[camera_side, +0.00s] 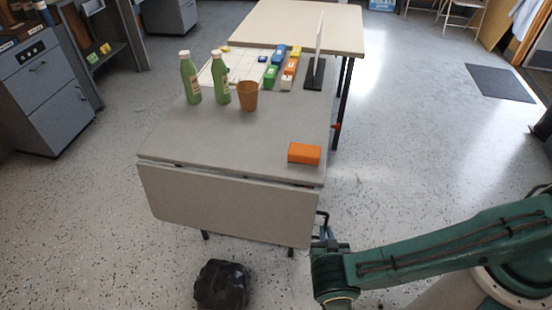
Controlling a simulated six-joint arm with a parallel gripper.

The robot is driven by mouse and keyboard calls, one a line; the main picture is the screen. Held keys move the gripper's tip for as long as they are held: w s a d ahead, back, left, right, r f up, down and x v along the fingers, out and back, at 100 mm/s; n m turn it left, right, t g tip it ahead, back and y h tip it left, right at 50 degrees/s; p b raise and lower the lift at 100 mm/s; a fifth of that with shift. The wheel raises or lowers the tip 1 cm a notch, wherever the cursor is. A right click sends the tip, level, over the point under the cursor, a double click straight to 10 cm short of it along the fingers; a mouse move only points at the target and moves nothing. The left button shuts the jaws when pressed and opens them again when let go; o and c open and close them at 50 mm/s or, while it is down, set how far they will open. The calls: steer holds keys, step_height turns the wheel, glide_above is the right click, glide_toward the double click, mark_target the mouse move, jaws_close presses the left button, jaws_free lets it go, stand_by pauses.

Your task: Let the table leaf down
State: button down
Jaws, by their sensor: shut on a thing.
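The grey table (215,135) stands in the middle of the view. Its near leaf (225,203) slopes steeply down from the table's front edge, its broad face toward the camera. I cannot tell whether it hangs fully vertical. My gripper (321,222) is at the leaf's right edge, near its lower corner, and is shut on the leaf there. The fingertips are small and partly hidden, so the exact grip does not show.
An orange block (304,153) lies near the table's front right corner. Two green bottles (190,80) (220,82), an orange-brown cup (247,96) and several small coloured boxes (271,76) stand farther back. A black bag (222,285) sits on the floor below the leaf.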

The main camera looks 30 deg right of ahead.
steer(key=shift+w+d+f+t, duration=0.15)
steer(key=shift+w+d+t, duration=0.15)
steer(key=shift+w, duration=0.15)
stand_by(0.3)
steer(key=c, duration=1.5)
jaws_free()
steer(key=shift+s+a, duration=0.1)
steer(key=shift+s, duration=0.1)
steer(key=v, duration=0.3)
steer(key=shift+w+r, duration=0.15)
steer(key=shift+r, duration=3.35)
